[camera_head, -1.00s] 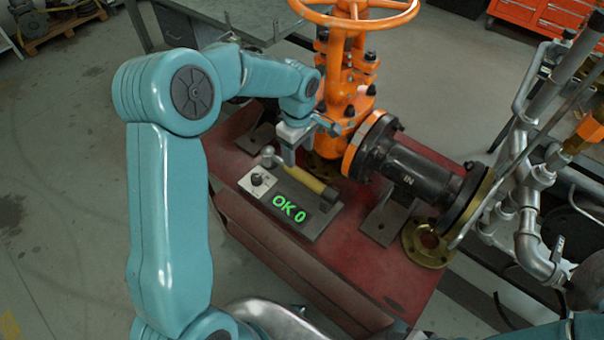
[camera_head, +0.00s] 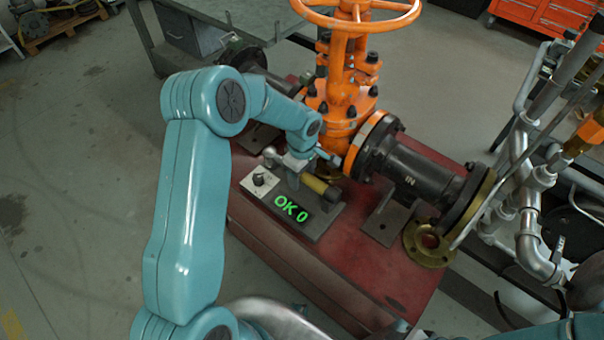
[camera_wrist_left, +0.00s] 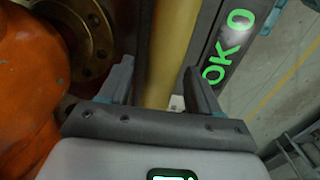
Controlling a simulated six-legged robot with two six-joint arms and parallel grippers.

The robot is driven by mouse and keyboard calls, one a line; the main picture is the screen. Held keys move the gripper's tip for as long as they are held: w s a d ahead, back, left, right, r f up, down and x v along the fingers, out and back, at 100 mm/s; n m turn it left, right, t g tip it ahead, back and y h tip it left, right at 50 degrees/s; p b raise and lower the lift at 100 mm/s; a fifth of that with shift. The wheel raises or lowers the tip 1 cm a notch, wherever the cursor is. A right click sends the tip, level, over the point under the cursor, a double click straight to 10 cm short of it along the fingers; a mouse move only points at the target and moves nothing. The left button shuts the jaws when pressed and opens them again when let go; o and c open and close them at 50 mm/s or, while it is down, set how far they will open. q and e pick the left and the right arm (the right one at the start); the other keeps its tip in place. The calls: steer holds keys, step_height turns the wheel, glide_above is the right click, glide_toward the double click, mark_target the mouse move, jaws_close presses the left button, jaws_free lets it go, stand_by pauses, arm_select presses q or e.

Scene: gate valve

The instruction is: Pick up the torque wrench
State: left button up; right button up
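The torque wrench has a yellow handle (camera_head: 314,184) with a dark end and a silver head. It lies on a grey tester plate (camera_head: 325,224) with a green "OK 0" display. My left gripper (camera_head: 292,178) is low over the middle of the wrench and hides part of it. In the left wrist view, the yellow handle (camera_wrist_left: 168,45) runs between the two fingers of my left gripper (camera_wrist_left: 158,80). The fingers are open, one on each side, with gaps to the handle. My right gripper is out of view.
An orange gate valve (camera_head: 347,97) with a handwheel stands close behind the wrench. A black flanged pipe marked "IN" (camera_head: 415,172) lies to its right. Silver pipework (camera_head: 527,200) stands at the right.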

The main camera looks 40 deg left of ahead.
arm_select(q)
jaws_close()
steer(key=shift+r, duration=0.1)
steer(key=shift+w, duration=0.1)
